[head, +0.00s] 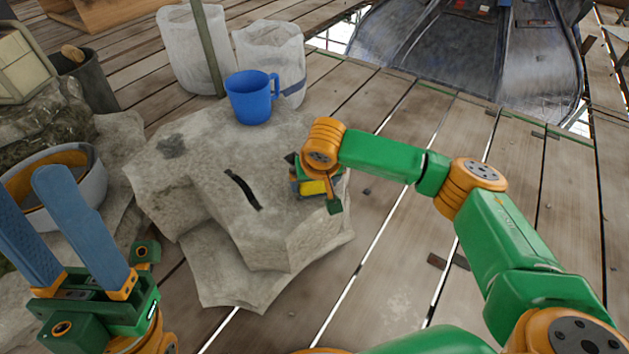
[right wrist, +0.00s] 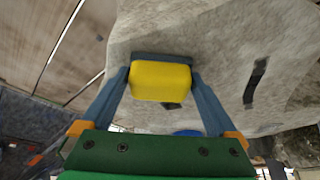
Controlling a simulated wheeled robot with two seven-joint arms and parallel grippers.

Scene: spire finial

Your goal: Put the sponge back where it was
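The yellow sponge (right wrist: 160,80) sits between the two blue fingers of my right gripper (right wrist: 161,76), which press against its sides. A dark grey strip runs along the sponge's upper edge in the right wrist view. In the head view, the sponge (head: 313,188) is a small yellow patch, partly hidden by my right gripper (head: 316,190), at the right side of the pale stone block (head: 215,205). I cannot tell whether the sponge touches the stone. My left gripper (head: 28,190) is open and empty at the lower left, with its fingers spread.
A blue mug (head: 251,97) stands at the stone's back edge. A dark slot (head: 243,190) marks the stone's top. Two whitish bins (head: 190,50) stand behind. A grey bowl (head: 90,180) lies left, near a dark pot (head: 92,82). Bare planks (head: 400,270) lie right.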

